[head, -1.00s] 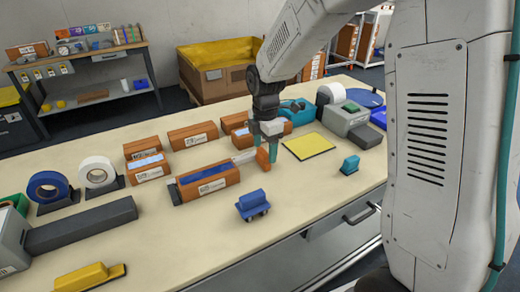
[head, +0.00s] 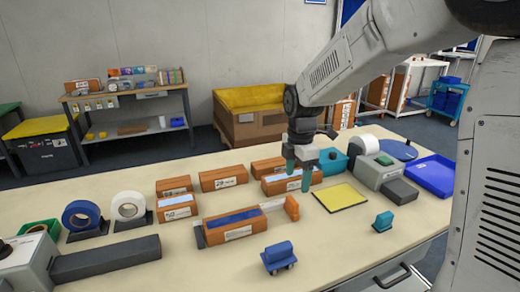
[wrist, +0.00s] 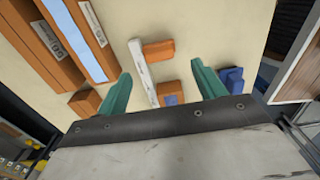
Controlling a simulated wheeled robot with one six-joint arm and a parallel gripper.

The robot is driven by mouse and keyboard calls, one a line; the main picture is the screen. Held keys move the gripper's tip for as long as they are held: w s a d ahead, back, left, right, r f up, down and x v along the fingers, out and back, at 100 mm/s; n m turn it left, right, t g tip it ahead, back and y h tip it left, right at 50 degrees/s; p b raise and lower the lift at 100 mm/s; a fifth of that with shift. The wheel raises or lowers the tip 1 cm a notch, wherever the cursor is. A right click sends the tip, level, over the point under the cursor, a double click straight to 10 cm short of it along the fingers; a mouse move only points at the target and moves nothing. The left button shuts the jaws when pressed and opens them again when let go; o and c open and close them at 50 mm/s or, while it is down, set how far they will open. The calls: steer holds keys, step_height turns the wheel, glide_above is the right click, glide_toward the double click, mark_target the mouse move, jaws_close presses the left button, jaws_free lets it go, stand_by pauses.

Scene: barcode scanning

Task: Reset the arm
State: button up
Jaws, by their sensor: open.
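My gripper (head: 299,178) hangs from my bent arm above the table, its two teal fingers pointing down. It is open, with nothing between the fingers. In the wrist view, the open fingers (wrist: 160,80) frame a white bar with an orange block (wrist: 158,50), lying on the table below. In the head view that orange and white item (head: 292,207) lies beside an orange box with a blue top (head: 235,224), below and in front of the fingers, apart from them.
Several orange boxes (head: 222,178) stand behind. A yellow mat (head: 340,196), a teal stamp-like item (head: 383,221), a blue one (head: 279,257), a grey machine (head: 378,172) and a blue tray (head: 432,176) lie around. Tape rolls (head: 128,206) stand left. The front table (head: 330,240) has free room.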

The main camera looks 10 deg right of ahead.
steer(key=shift+s+m, duration=0.15)
steer(key=shift+m, duration=0.65)
steer(key=s+d+r+m, duration=0.1)
steer(key=s+r+m, duration=0.1)
steer(key=s+m, duration=0.4)
steer(key=s+d+r+m+t, duration=0.1)
steer(key=s+r+m, duration=0.2)
steer(key=s, duration=1.1)
steer(key=s+d+r+m, duration=0.1)
steer(key=s+r+m, duration=0.2)
steer(key=s+m, duration=0.6)
steer(key=shift+s, duration=0.45)
